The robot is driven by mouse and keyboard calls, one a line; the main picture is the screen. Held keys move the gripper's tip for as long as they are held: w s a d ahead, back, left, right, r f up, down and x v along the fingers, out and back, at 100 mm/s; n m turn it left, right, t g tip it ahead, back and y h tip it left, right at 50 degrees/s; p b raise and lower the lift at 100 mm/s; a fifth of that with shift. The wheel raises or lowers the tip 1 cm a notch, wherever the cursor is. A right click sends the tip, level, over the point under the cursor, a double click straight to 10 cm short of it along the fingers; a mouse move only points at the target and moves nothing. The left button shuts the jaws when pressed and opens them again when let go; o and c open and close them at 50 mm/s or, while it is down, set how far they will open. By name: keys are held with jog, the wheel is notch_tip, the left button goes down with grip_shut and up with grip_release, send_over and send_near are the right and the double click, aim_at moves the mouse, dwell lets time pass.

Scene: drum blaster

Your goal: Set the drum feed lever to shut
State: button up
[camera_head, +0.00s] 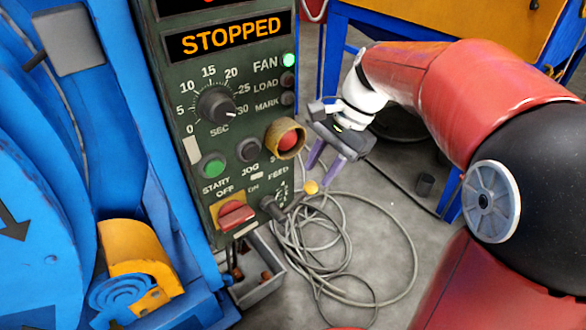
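The drum feed lever (292,201) is at the lower right of the dark green control panel (197,137), under the FEED label. Its dark arm points right and slightly up from its hub and ends in a yellow knob (311,187). A small scale is printed beside it, too small to read surely, so I cannot tell the exact setting. My gripper (319,171) is just above and right of the knob in the picture, its two purple fingers pointing down and apart. It looks empty; I cannot tell its depth from the knob.
The display (228,38) reads STOPPED. A red stop button (285,138), green START button (211,166) and red rotary switch (235,214) are near the lever. The blue machine (42,160) stands left. Coiled grey cables (345,255) and a grey bin (257,285) are below.

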aim_at(309, 186)
jog(key=shift+w+a+f, duration=0.25)
jog(key=b+x, duration=0.1)
jog(key=x, duration=0.6)
jog(key=shift+s+f, duration=0.1)
jog(key=shift+s, duration=0.1)
grip_shut()
